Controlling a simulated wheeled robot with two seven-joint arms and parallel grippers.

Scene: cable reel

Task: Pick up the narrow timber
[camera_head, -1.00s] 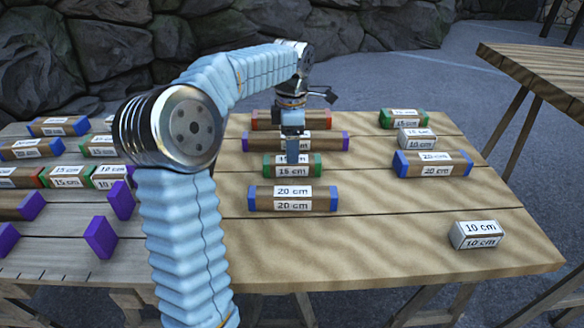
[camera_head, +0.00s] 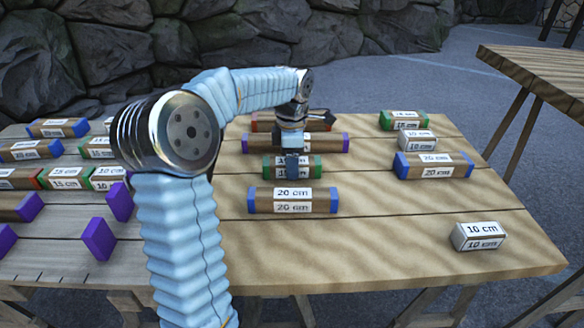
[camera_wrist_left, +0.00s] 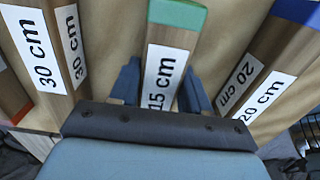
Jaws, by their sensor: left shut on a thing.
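A short timber with green ends and "15 cm" labels (camera_head: 270,167) lies in the middle of the table, between a longer purple-ended timber and a blue-ended one. My left gripper (camera_head: 292,168) is down over its middle and shut on it. The left wrist view shows the same timber (camera_wrist_left: 165,75) with the dark blue fingers (camera_wrist_left: 161,88) on either side. The gripper hides part of its label. The timber appears to be still on the table. My right gripper is not in view.
A blue-ended 20 cm timber (camera_head: 260,199) lies just in front, and a purple-ended one (camera_head: 262,142) just behind. A red-ended timber (camera_head: 262,121) lies farther back. Other timbers (camera_head: 436,171) lie at the right, with several at the left. The table's front middle is clear.

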